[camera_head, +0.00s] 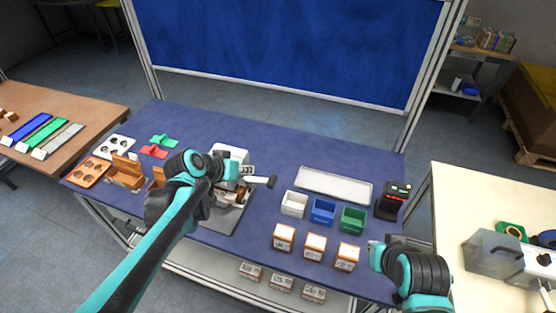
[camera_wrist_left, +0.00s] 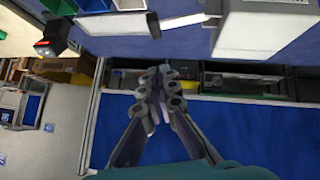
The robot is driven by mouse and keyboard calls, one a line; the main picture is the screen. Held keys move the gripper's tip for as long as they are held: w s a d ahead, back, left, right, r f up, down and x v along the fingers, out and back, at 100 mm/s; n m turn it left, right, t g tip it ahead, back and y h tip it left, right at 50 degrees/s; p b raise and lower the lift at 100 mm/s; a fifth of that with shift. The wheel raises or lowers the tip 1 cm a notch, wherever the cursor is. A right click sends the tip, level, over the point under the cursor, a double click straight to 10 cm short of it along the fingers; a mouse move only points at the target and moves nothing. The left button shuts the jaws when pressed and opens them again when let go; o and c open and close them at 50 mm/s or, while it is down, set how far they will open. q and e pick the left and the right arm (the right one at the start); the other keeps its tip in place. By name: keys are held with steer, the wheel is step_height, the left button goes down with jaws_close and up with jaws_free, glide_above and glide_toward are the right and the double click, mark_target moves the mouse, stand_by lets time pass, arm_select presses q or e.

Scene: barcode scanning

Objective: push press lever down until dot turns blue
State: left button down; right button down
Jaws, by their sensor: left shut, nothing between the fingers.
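The press (camera_head: 229,154) is a pale machine on a grey base (camera_head: 225,218), left of the table's middle. My left gripper (camera_wrist_left: 156,90) is shut and empty, apart from the lever in the picture. In the head view my left arm covers part of the press. I cannot make out the dot. My right gripper (camera_head: 377,254) is at the table's front right; its fingers are unclear.
White, blue (camera_head: 322,211) and green bins stand right of the press, with a pale tray (camera_head: 333,184) behind. Several small boxes (camera_head: 315,247) stand in front. A black device (camera_head: 393,200) is at the right edge. Moulds and wooden pieces (camera_head: 126,171) lie left.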

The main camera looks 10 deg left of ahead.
arm_select(q)
steer(key=b, duration=0.3)
glide_above(272, 176)
steer(key=s+a, duration=0.2)
steer(key=a, duration=0.1)
step_height(272, 176, down, 7)
steer(key=f, duration=0.1)
steer(key=d+f, duration=0.1)
steer(key=shift+s+d+f, duration=0.15)
steer(key=shift+s+f, duration=0.05)
steer(key=shift+f, duration=0.15)
steer(key=shift+d+f+b, duration=0.15)
steer(key=shift+f+b, duration=0.15)
steer(key=shift+f, duration=0.1)
steer(key=shift+s, duration=0.1)
